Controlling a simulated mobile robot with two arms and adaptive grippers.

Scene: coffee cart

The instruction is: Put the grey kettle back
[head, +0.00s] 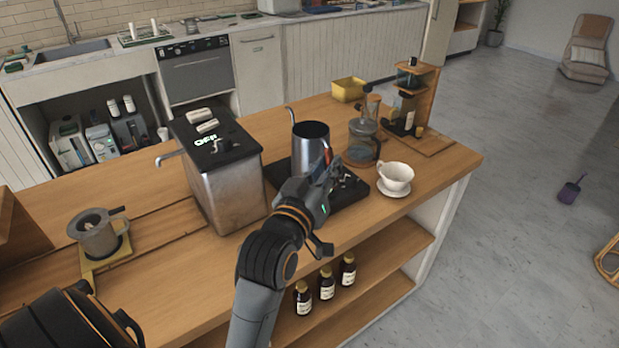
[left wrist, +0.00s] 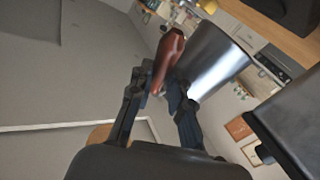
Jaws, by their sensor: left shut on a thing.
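The grey kettle (head: 311,143) is a metal pot with a thin spout towards the left and a red-brown handle. It looks upright over the black tray (head: 350,197) on the wooden counter; I cannot tell whether its base touches the tray. My left gripper (head: 327,175) is shut on the handle, from the near right side of the kettle. In the left wrist view the handle (left wrist: 169,52) stands between the fingers of my left gripper (left wrist: 160,88), with the shiny kettle body (left wrist: 216,66) beside it. My right gripper is not in view.
A steel box with a black top (head: 225,185) stands left of the kettle. A glass carafe (head: 361,145) and a white cup on a saucer (head: 395,178) stand to the right. A wooden stand (head: 428,95) and yellow box (head: 348,89) are behind.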

